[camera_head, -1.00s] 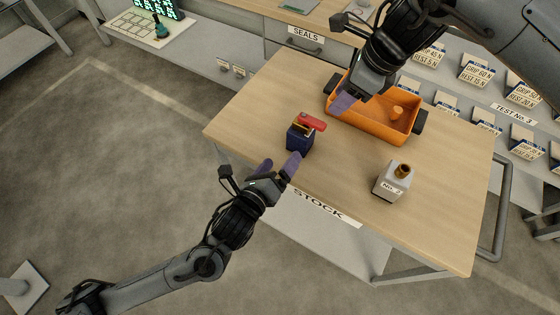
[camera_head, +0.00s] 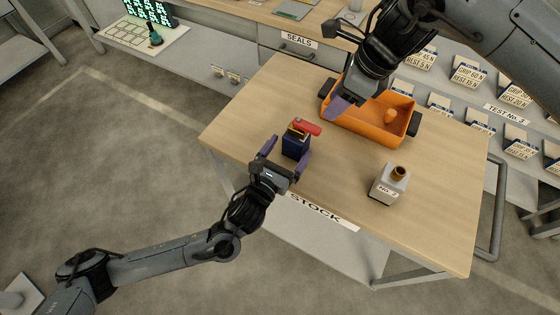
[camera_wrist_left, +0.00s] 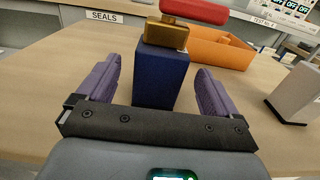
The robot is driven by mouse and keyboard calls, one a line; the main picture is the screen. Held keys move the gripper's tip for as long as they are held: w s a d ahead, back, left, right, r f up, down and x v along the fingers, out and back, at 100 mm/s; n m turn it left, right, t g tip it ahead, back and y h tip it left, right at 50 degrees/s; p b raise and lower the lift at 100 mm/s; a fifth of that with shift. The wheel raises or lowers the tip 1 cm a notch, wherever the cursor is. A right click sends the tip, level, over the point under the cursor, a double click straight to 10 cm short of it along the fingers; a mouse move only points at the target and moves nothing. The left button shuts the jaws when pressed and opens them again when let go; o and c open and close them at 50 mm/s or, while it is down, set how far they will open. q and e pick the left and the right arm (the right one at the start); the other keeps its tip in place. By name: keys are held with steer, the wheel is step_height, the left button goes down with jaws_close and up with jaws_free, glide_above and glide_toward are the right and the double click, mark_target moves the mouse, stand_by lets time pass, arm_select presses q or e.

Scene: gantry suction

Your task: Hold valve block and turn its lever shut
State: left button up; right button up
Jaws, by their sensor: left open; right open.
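The valve block (camera_head: 295,147) is a dark blue block standing upright near the table's left front, with a brass piece and a red lever (camera_head: 306,127) on top. In the left wrist view the block (camera_wrist_left: 161,78) stands between the purple fingers, with a gap on each side. Its brass part (camera_wrist_left: 168,34) and red lever (camera_wrist_left: 195,11) sit above it. My left gripper (camera_head: 287,157) is open around the block, coming from the front. My right gripper (camera_head: 340,107) is open over the left part of the orange bin, apart from the block.
An orange bin (camera_head: 368,134) with a small orange piece inside stands at the back of the table (camera_head: 330,210). A grey block labelled No. 2 (camera_head: 387,187) with a brass top stands at the right. The table between the valve block and the grey block is clear.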

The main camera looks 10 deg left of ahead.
mark_target(291, 146)
arm_select(q)
steer(key=shift+x, duration=2.55)
steer(key=shift+c, duration=0.4)
steer(key=shift+c, duration=0.8)
steer(key=c, duration=1.5)
